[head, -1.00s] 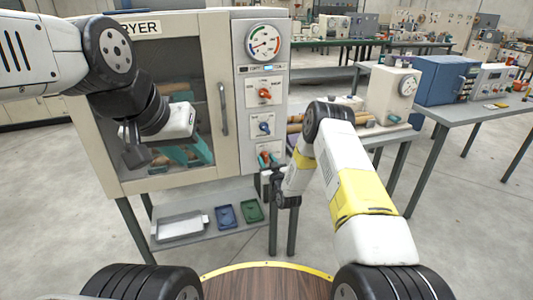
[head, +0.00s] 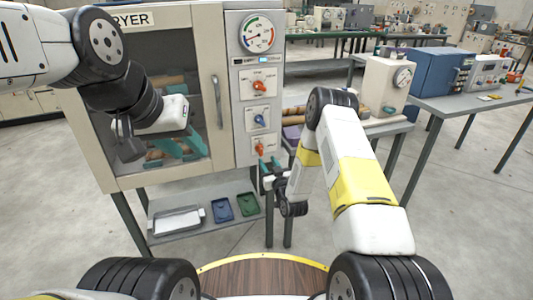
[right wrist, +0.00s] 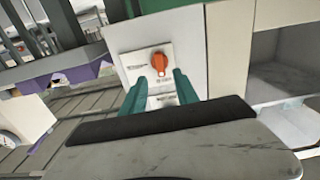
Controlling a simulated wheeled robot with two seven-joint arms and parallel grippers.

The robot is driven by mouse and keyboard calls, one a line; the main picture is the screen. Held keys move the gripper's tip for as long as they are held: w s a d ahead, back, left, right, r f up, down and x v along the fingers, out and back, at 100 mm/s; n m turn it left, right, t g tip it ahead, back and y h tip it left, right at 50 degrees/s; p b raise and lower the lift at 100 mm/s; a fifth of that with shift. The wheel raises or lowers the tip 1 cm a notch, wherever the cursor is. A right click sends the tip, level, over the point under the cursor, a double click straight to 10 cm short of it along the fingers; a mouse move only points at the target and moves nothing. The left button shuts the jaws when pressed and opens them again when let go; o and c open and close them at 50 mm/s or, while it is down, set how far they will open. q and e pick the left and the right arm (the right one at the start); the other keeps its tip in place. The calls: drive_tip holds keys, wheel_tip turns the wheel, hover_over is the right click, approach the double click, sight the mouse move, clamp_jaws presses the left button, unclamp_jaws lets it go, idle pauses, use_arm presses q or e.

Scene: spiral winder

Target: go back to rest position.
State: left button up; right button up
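My left gripper (head: 180,146) is in front of the dryer's glass door at the left of the head view. Its teal fingers look apart, with nothing seen between them. My right gripper (head: 268,172) is just below and to the right of the dryer panel's lowest orange knob (head: 259,147). In the right wrist view its two teal fingers (right wrist: 160,92) are apart and empty. The orange knob (right wrist: 159,62) shows beyond their tips, clear of them. The dryer (head: 155,90) has its door shut.
A shelf under the dryer holds a metal tray (head: 178,220), a blue tray (head: 221,210) and a green tray (head: 247,204). A bench with a white dial machine (head: 384,85) stands right of the dryer. A blue box (head: 440,74) is farther right. Open floor lies at front right.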

drive_tip(key=w+d+r+g+h, duration=0.1)
drive_tip(key=w+d+r+g, duration=0.15)
drive_tip(key=r, duration=1.05)
drive_tip(key=s+d+r+m+g+h, duration=0.1)
drive_tip(key=s+d+r, duration=0.15)
drive_tip(key=r, duration=0.35)
drive_tip(key=s+d+r+g+h, duration=0.1)
drive_tip(key=s+d+r+g, duration=0.1)
drive_tip(key=s+r, duration=0.3)
drive_tip(key=s+d+r+m+g, duration=0.1)
drive_tip(key=s+d+r, duration=0.1)
drive_tip(key=s+r, duration=0.35)
drive_tip(key=s+d+r+g, duration=0.1)
drive_tip(key=s+d+r, duration=0.15)
drive_tip(key=s, duration=0.55)
drive_tip(key=s+r+m+g, duration=0.1)
drive_tip(key=s+g, duration=0.2)
drive_tip(key=s, duration=1.8)
drive_tip(key=shift+d+r, duration=0.15)
drive_tip(key=shift+r, duration=0.15)
drive_tip(key=shift+g, duration=0.25)
